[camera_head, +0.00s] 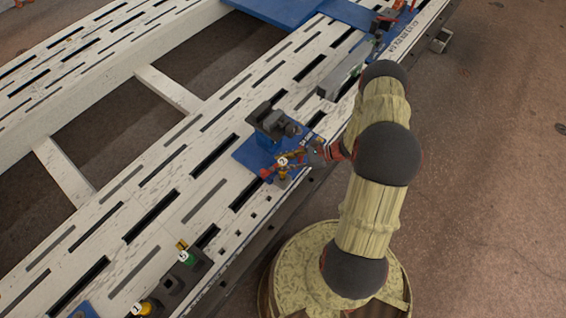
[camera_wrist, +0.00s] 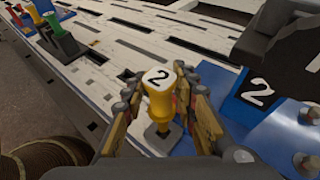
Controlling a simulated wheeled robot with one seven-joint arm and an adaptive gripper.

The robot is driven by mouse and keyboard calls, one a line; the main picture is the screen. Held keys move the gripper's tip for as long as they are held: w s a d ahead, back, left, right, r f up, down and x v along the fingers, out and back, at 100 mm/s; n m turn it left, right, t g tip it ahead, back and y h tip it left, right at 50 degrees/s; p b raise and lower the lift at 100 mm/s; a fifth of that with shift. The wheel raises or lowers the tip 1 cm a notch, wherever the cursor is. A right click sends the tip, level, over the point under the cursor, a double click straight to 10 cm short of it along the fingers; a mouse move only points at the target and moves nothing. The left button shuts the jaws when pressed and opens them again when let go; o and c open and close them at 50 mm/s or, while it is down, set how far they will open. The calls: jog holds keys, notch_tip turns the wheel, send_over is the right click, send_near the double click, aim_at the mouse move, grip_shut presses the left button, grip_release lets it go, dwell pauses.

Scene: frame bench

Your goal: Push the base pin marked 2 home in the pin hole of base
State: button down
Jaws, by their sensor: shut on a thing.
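The base pin marked 2 (camera_wrist: 161,104) is yellow with a white cap, and it stands roughly upright in the wrist view. It also shows small in the head view (camera_head: 283,172). My gripper (camera_wrist: 162,100) is shut on the pin, one finger on each side; it appears in the head view too (camera_head: 287,165). The base (camera_head: 246,154) is a blue plate with a dark block on it, and a 2 label shows on its blue part in the wrist view (camera_wrist: 238,107). A grey piece lies under the pin. The hole itself is hidden, so I cannot tell how deep the pin sits.
A dark rack (camera_head: 173,281) with pins marked 5 and 1 stands on the slotted white bench (camera_head: 141,208), lower left in the head view. A long grey part (camera_head: 343,76) and more blue plates (camera_head: 283,9) lie further up. Bolts (camera_wrist: 309,116) stick up from the base at right.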

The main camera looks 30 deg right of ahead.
jog(key=shift+f+b, duration=2)
jog(key=shift+f, duration=2)
jog(key=c, duration=1.3)
grip_release()
jog(key=shift+c, duration=0.2)
jog(key=v, duration=1.2)
